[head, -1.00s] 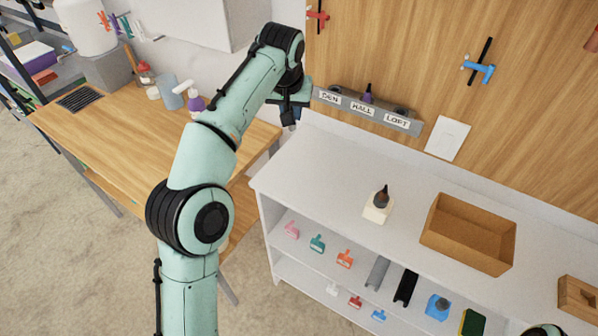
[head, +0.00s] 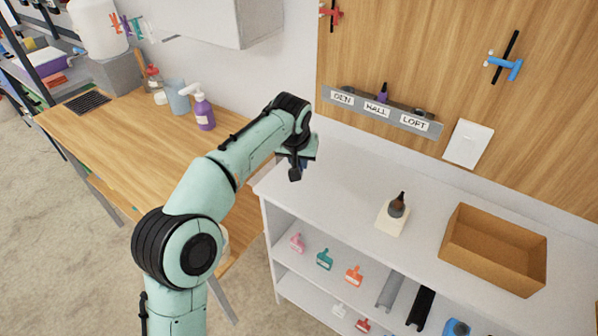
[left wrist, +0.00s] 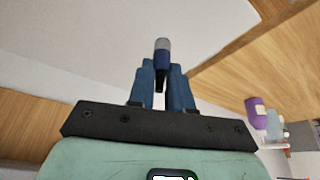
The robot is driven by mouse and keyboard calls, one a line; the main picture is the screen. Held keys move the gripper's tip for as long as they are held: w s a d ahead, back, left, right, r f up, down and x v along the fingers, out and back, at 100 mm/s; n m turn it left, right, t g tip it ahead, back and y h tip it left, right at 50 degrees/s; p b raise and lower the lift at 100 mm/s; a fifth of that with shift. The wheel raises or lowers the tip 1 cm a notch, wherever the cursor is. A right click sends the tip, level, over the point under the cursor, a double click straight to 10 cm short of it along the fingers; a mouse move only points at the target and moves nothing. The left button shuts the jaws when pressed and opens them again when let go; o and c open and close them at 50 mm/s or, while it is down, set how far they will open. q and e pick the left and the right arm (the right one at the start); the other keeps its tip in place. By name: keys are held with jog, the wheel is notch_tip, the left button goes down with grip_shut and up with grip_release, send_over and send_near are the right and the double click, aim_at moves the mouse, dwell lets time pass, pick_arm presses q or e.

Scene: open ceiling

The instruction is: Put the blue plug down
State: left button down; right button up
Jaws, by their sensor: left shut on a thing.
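My left gripper (head: 296,170) is over the left back part of the white shelf top (head: 335,190), apart from the wall. In the left wrist view its two blue fingers (left wrist: 162,85) are shut on the blue plug (left wrist: 162,58), which has a grey end and a dark tip. In the head view the plug is mostly hidden by the gripper. The wall rail (head: 392,115) carries labels DEN, HALL and LOFT. A purple plug (head: 382,91) stands at HALL; a dark piece is at LOFT. My right gripper is not in view.
A white block with a dark brown bottle-shaped piece (head: 397,206) and an open brown box (head: 494,250) stand on the shelf top. The shelf top's left end looks clear.

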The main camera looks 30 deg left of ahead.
pick_arm(q)
jog(key=shift+f+b, duration=0.3)
jog(key=shift+f, duration=1.35)
jog(key=shift+f, duration=0.15)
jog(key=c, duration=1)
grip_release()
jog(key=shift+c, duration=0.2)
jog(key=shift+r, duration=0.3)
jog(key=p+v, duration=0.1)
jog(key=v, duration=1)
jog(key=shift+r+p, duration=0.35)
jog(key=shift+s, duration=0.15)
